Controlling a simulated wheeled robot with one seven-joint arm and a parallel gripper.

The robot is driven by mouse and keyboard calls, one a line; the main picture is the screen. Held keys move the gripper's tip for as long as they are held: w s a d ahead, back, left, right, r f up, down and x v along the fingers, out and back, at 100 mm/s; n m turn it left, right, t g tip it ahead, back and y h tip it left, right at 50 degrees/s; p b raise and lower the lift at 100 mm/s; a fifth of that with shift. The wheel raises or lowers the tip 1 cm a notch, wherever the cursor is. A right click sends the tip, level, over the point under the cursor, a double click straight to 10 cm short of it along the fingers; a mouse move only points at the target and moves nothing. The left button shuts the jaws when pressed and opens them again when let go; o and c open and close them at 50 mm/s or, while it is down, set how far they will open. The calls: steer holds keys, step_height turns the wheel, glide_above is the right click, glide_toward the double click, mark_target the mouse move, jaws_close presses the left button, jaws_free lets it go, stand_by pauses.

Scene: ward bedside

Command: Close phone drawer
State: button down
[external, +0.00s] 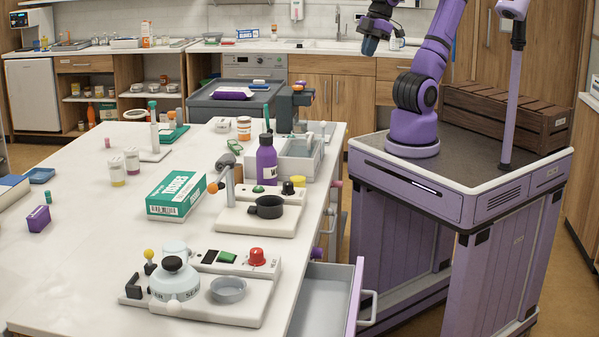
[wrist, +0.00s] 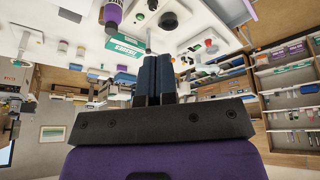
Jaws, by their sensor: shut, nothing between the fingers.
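A drawer (external: 323,293) stands pulled out from the right side of the white table, at the bottom of the external view. It has a grey inside, a purple front and a pale bar handle (external: 369,308). The part of its inside that shows looks empty; its near end is cut off by the frame. No phone can be made out. My gripper (external: 370,45) is high up at the top of the external view, well above and apart from the drawer. In the wrist view its two dark fingers (wrist: 154,78) are together with nothing between them.
The white table (external: 95,225) carries a green tissue box (external: 176,195), a purple bottle (external: 266,160) and several devices near its right edge. Knobs and handles stick out along that side. A wooden crate (external: 505,118) sits behind my arm.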

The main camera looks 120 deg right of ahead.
steer(key=w+a+f+n+g+h, duration=0.2)
steer(key=w+a+f+n, duration=0.15)
steer(key=w, duration=0.35)
steer(key=w+a+f+n+g+h, duration=0.1)
steer(key=w+a+f+n+g, duration=0.1)
steer(key=w+a+f, duration=0.4)
steer(key=w+a+f+n+h, duration=0.5)
steer(key=w+a+f+n, duration=0.15)
steer(key=a+f, duration=0.45)
steer(key=s+a+f+n+t+h, duration=0.2)
steer(key=s+a+f+n+t, duration=0.25)
steer(key=f, duration=0.75)
steer(key=s+a+f+n+t+h, duration=0.1)
steer(key=a+f+n+t, duration=0.35)
steer(key=a+f, duration=0.5)
steer(key=s+a+f+n+t+h, duration=0.25)
steer(key=a+f+n, duration=0.25)
steer(key=f, duration=0.8)
glide_toward(328, 274)
steer(key=s, duration=0.1)
steer(key=s+f+t, duration=0.1)
steer(key=shift+s+y, duration=0.35)
steer(key=x, duration=1.2)
steer(key=shift+d, duration=0.1)
